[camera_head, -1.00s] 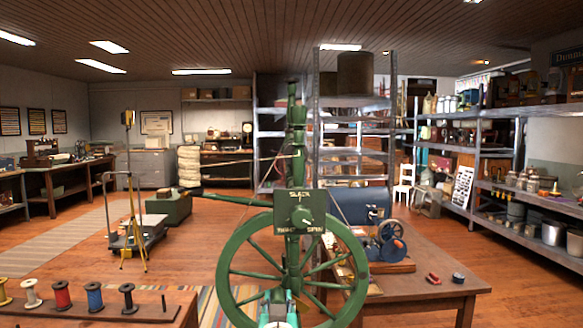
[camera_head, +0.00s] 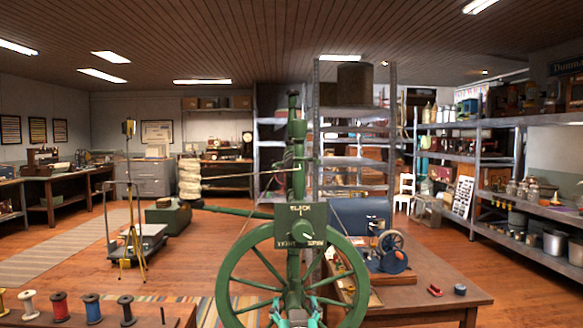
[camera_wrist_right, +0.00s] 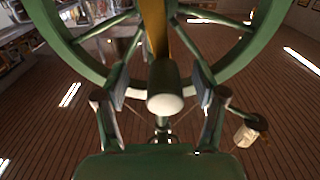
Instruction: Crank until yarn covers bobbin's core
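A green spinning wheel (camera_head: 224,280) stands upright in the middle of the head view, with a post above it. A control box (camera_head: 300,227) on its front has lettering, part reading SLACK and SPIN. My right gripper (camera_head: 297,318) is low in front of the wheel. In the right wrist view its open fingers (camera_wrist_right: 160,88) stand either side of a pale knob (camera_wrist_right: 165,97), with gaps visible. My left gripper is out of view.
Several coloured spools (camera_head: 92,308) stand on a wooden table at the lower left. A table (camera_head: 430,305) right of the wheel carries a blue hand-wheel machine (camera_head: 388,252) and small items. Shelves line the right wall. Open floor lies at the left.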

